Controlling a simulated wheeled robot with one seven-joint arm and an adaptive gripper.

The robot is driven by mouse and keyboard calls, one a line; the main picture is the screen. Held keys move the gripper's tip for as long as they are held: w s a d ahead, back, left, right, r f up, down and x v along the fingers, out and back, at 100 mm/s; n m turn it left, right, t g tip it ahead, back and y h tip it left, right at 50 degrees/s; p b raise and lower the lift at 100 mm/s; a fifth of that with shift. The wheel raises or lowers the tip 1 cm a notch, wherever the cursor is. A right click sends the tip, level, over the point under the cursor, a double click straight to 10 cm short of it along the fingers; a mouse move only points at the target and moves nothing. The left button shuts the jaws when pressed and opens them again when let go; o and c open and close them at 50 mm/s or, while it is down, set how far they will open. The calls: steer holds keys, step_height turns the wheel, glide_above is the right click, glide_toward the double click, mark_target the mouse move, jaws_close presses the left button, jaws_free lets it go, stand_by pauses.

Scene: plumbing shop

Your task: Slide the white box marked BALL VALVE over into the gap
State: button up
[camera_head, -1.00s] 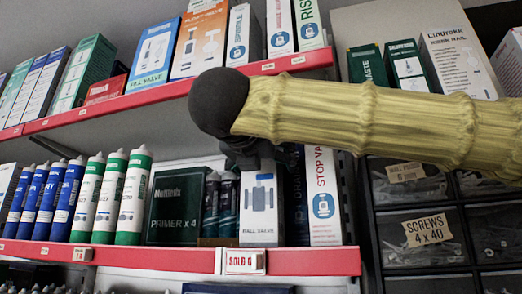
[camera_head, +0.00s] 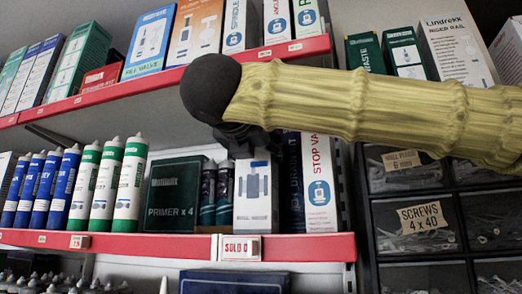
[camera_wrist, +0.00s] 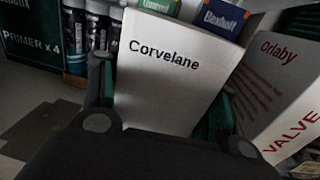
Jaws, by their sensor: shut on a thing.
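The white box marked BALL VALVE (camera_head: 256,195) stands upright on the lower red-edged shelf, with a blue valve picture on its front. In the wrist view its white face reads Corvelane (camera_wrist: 165,75). My gripper (camera_head: 248,143) reaches it from above and is shut on it; in the wrist view one finger lies on each side of the box. Dark tubes (camera_head: 208,195) stand close on its left. A dark blue box (camera_head: 294,180) and the white STOP VALVE box (camera_head: 320,185) stand on its right. I cannot clearly make out a gap beside the box.
A red-edged SOLD tag (camera_head: 240,247) hangs on the shelf edge below the box. A PRIMER x 4 box (camera_head: 172,200) and several cartridges (camera_head: 128,185) fill the left. The upper shelf edge (camera_head: 290,50) passes behind my arm. Screw drawers (camera_head: 425,228) stand at right.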

steer(key=shift+s+a+b, duration=0.25)
steer(key=shift+a+b, duration=0.05)
steer(key=shift+a, duration=1)
steer(key=shift+s+a+b, duration=0.25)
steer(key=shift+a, duration=1.05)
steer(key=o, duration=1.5)
steer(key=shift+a, duration=0.1)
steer(key=shift+o, duration=0.2)
steer(key=shift+s, duration=0.1)
steer(key=v, duration=1.1)
steer(key=shift+s, duration=0.4)
